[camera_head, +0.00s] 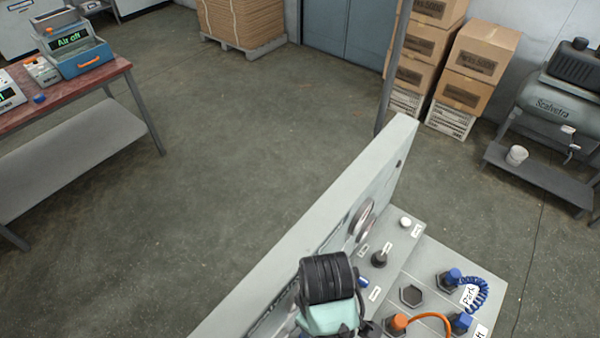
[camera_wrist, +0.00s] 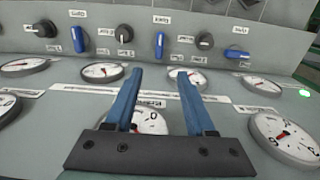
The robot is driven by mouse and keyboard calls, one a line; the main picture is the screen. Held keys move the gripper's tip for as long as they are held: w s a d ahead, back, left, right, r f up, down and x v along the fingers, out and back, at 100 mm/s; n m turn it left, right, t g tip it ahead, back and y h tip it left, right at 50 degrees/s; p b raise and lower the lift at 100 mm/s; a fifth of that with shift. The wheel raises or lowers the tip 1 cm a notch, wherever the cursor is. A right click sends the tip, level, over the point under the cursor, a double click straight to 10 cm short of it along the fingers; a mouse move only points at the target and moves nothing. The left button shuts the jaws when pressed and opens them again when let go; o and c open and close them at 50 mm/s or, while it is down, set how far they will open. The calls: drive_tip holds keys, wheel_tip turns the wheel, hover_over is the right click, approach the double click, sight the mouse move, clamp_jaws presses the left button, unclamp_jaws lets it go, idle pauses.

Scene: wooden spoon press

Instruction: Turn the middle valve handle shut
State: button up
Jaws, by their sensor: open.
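Three blue valve handles show in a row on the grey panel in the wrist view. The middle handle (camera_wrist: 159,45) stands upright under a white label. The left handle (camera_wrist: 79,39) is upright with a slight tilt, and the right handle (camera_wrist: 237,54) lies sideways. My gripper (camera_wrist: 160,74) is open and empty, its two blue fingers pointing at the panel. In the picture the fingertips lie just below the middle handle, one to each side, apart from it. In the head view my arm hides most of the panel front.
Black knobs (camera_wrist: 124,34) (camera_wrist: 204,40) flank the middle handle. Round gauges (camera_wrist: 103,72) line the surface below, one partly behind my fingers. In the head view, the console (camera_head: 410,260) carries plugs and an orange cable (camera_head: 430,316). A red table (camera_head: 70,95) stands left; the floor between is clear.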

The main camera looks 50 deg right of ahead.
wheel_tip(320, 180, down, 18)
drive_tip(key=b, duration=0.3)
drive_tip(key=shift+f, duration=0.1)
idle(0.3)
clamp_jaws()
